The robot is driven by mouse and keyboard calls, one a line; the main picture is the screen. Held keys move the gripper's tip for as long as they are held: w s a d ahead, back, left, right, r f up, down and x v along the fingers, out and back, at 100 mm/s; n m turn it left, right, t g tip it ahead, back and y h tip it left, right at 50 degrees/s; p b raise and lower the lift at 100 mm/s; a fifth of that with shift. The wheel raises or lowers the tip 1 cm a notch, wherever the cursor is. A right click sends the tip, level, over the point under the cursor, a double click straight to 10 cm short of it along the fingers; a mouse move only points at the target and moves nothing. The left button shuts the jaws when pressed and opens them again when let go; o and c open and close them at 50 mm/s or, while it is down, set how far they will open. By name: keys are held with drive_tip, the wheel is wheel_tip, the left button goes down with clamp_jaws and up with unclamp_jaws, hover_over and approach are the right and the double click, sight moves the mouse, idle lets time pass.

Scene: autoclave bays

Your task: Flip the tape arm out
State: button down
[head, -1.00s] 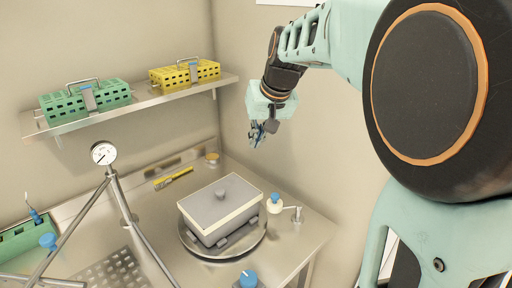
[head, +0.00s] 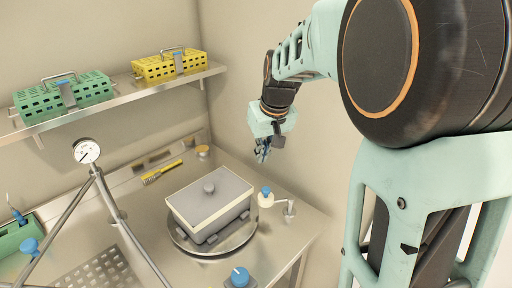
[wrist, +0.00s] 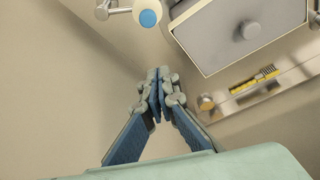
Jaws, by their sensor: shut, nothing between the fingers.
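A small metal arm (head: 289,207) with a short post stands at the right side of the steel bench, and I take it for the tape arm. It sits beside a white round piece with a blue top (head: 265,197). In the wrist view the metal arm (wrist: 115,9) shows at the top edge, partly cut off, with the blue-topped piece (wrist: 146,15) to its right. My gripper (head: 262,155) hangs in the air near the right wall, above and apart from them. The wrist view shows my gripper (wrist: 160,76) with its fingertips together and nothing between them.
A grey lidded box (head: 210,200) sits on a round plate (head: 238,241) left of the metal arm. A blue-capped bottle (head: 239,277) stands in front. A gauge (head: 87,151) on metal tubes is at left. A wall shelf (head: 110,98) holds green and yellow baskets.

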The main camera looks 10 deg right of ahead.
drive_tip(key=f, duration=0.5)
drive_tip(key=s+f+p, duration=0.1)
drive_tip(key=f, duration=0.1)
drive_tip(key=shift+s+d+f, duration=0.1)
drive_tip(key=shift+f, duration=0.15)
drive_tip(key=shift+s, duration=0.1)
